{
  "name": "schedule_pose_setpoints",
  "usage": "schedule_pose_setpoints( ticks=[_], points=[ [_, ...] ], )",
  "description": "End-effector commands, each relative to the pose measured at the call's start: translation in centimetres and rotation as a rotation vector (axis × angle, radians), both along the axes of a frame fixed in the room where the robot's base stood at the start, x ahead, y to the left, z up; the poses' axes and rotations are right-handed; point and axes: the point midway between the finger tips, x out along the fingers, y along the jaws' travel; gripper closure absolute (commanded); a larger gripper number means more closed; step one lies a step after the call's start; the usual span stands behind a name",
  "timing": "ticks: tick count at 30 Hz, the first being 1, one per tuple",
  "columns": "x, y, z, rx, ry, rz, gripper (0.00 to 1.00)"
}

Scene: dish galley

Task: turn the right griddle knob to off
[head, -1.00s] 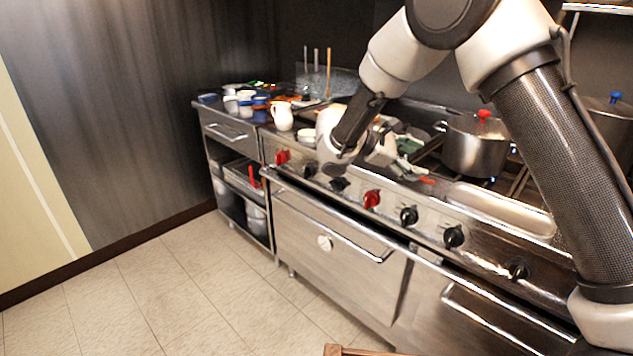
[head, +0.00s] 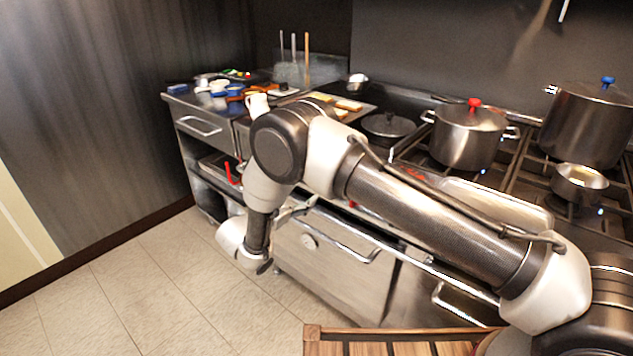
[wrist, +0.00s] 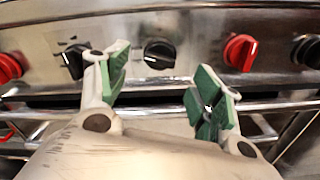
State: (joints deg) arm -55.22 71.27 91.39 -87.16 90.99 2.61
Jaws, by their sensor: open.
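In the wrist view my gripper (wrist: 160,84) is open and empty, its green-padded fingers pointing at the knob panel. A black knob (wrist: 159,53) sits ahead between the fingertips, apart from them, with a pale mark running nearly sideways. Left of it is another black knob (wrist: 73,60), partly beside the left finger, then a red knob (wrist: 8,68). To the right is a red knob (wrist: 240,52) with a tilted pale mark. No label shows which is the right griddle knob. In the head view my arm hides most of the knobs.
A bright rail (wrist: 150,110) runs below the knobs, under my fingers. Another black knob (wrist: 306,50) is at the right edge. On the range stand a red-knobbed pot (head: 468,135), a tall pot (head: 588,120) and a small pan (head: 579,183). The floor (head: 150,290) is clear at left.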

Motion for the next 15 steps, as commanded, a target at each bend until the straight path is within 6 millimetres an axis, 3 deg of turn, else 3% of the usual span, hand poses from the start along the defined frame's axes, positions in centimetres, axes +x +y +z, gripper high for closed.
schedule_pose_setpoints(
  ticks=[9,15],
  points=[
    [4.2,-3.4,0.1,0.002,0.001,-0.005,0.34],
    [5.5,-4.4,0.1,0.001,0.000,-0.003,0.34]
  ],
)
